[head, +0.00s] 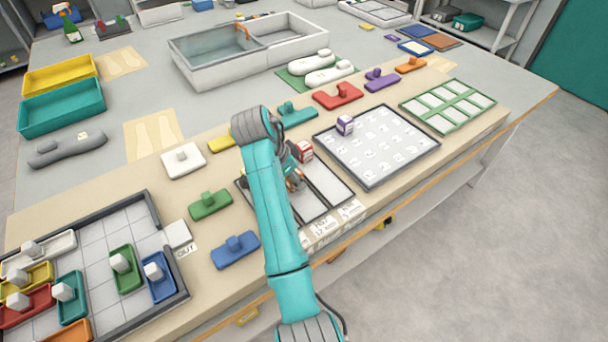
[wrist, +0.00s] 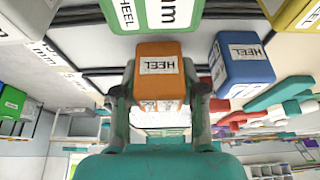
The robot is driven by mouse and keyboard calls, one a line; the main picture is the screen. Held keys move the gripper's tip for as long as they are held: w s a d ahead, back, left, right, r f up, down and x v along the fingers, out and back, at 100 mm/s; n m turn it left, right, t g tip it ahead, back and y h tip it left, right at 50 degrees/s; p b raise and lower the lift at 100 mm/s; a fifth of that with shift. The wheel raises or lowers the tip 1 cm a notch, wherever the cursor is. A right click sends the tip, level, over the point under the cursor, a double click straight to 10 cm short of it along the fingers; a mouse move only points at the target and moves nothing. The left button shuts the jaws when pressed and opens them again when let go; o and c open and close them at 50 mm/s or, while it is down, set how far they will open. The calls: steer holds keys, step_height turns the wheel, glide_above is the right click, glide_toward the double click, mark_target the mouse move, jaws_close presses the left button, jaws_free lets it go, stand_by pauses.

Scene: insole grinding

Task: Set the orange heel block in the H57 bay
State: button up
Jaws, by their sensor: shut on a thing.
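The orange heel block (wrist: 160,68) is between the two fingers of my gripper (wrist: 160,98) in the wrist view, its HEEL label facing the camera upside down. My gripper is shut on it. In the head view my arm hides most of the gripper and the block. My arm reaches over the dark-framed bay tray (head: 328,181) there. Its front edge carries white label cards, one reading like H57 (head: 321,224). The bay behind the arm is hidden, and I cannot tell the block's height over the tray.
A purple block (head: 345,126) stands on the white grid tray (head: 400,150) to the right.

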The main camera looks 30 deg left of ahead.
steer(key=shift+f, duration=0.4)
steer(key=shift+f, duration=0.15)
steer(key=o, duration=1.2)
